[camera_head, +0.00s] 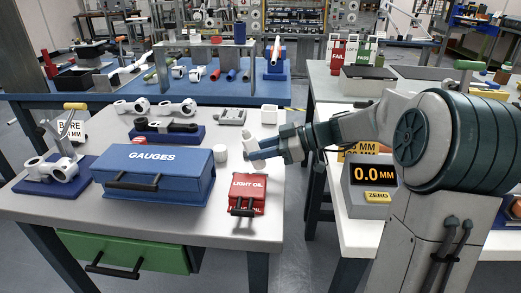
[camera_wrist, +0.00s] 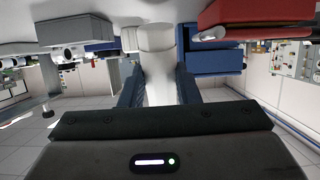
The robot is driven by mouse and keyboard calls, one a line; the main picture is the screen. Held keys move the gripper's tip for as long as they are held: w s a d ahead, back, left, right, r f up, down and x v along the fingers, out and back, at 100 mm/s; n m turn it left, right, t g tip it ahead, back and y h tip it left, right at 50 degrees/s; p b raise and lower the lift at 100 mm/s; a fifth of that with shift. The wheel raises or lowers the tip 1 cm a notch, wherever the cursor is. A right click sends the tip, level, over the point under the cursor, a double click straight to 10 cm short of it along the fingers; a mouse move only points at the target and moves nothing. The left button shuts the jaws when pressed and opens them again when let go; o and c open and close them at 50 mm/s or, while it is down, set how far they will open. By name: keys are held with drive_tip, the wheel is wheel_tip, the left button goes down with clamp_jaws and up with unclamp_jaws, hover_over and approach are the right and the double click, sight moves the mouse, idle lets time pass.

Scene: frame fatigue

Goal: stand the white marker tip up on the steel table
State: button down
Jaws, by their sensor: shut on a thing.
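The white marker (camera_head: 250,146) is between the fingers of my gripper (camera_head: 263,151), to the right of the blue box over the table's right part. It looks nearly upright with a slight tilt. In the wrist view, the marker (camera_wrist: 157,70) shows as a pale cylinder with a wider end, between the blue fingers of my gripper (camera_wrist: 158,90). The fingers hide part of it. I cannot tell whether its lower end touches the steel table (camera_head: 190,217), or which end is the tip.
A red LIGHT OIL box (camera_head: 247,190) lies just in front of the marker. The blue GAUGES box (camera_head: 155,174) is to the left, with a small white cylinder (camera_head: 220,153) beside it. The table's right edge is close.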

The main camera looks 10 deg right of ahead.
drive_tip(key=shift+f+b, duration=0.55)
drive_tip(key=shift+b, duration=0.05)
drive_tip(key=c, duration=1)
unclamp_jaws()
drive_tip(key=shift+r, duration=0.15)
wheel_tip(320, 180, up, 12)
drive_tip(key=p, duration=1.5)
drive_tip(key=shift+f, duration=0.2)
